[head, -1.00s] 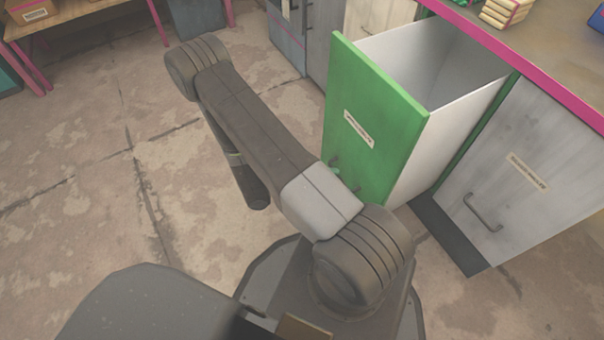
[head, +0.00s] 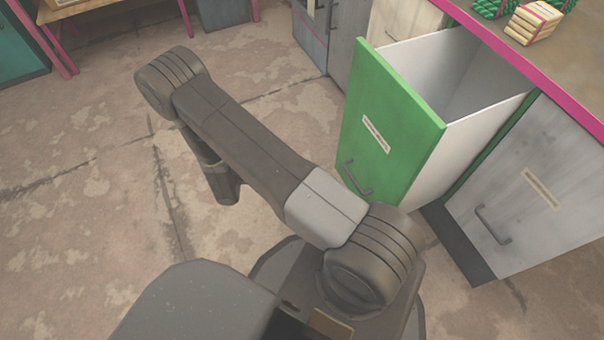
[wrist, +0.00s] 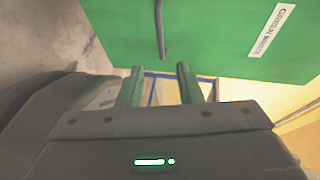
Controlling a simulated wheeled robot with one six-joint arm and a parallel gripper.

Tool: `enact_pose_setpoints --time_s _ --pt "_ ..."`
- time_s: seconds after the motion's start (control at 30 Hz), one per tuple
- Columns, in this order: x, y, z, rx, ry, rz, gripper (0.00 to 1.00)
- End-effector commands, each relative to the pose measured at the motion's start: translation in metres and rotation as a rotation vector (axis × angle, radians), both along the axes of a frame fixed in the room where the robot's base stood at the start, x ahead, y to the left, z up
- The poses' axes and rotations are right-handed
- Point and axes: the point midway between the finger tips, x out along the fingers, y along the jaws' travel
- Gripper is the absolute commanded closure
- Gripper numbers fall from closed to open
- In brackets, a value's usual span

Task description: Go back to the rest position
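My gripper (wrist: 159,84) shows in the wrist view with its two green fingers apart and nothing between them. It is in front of the green drawer front (wrist: 220,30), just short of the grey bar handle (wrist: 161,30), and does not visibly touch it. In the head view my arm is folded in front of me, and the gripper itself is hidden. The green-fronted drawer (head: 385,120) stands pulled out, and the part of its inside that shows looks empty. Its handle (head: 356,180) is in plain sight.
A grey cabinet door (head: 540,190) with a handle is right of the drawer. The pink-edged counter (head: 560,62) above carries yellow (head: 533,22) and green stacks. A pink-legged table (head: 58,45) stands at the far left. The floor (head: 80,180) on the left is clear.

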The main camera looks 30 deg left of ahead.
Motion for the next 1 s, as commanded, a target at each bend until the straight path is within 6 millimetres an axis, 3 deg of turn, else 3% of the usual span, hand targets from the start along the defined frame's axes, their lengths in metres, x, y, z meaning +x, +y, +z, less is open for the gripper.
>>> enact_pose_setpoints --time_s 0.47,1.0 --pt "0.005 -0.009 -0.002 -0.002 -0.001 -0.002 0.68" --pt "0.053 -0.09 -0.021 -0.003 0.0 -0.004 0.68"
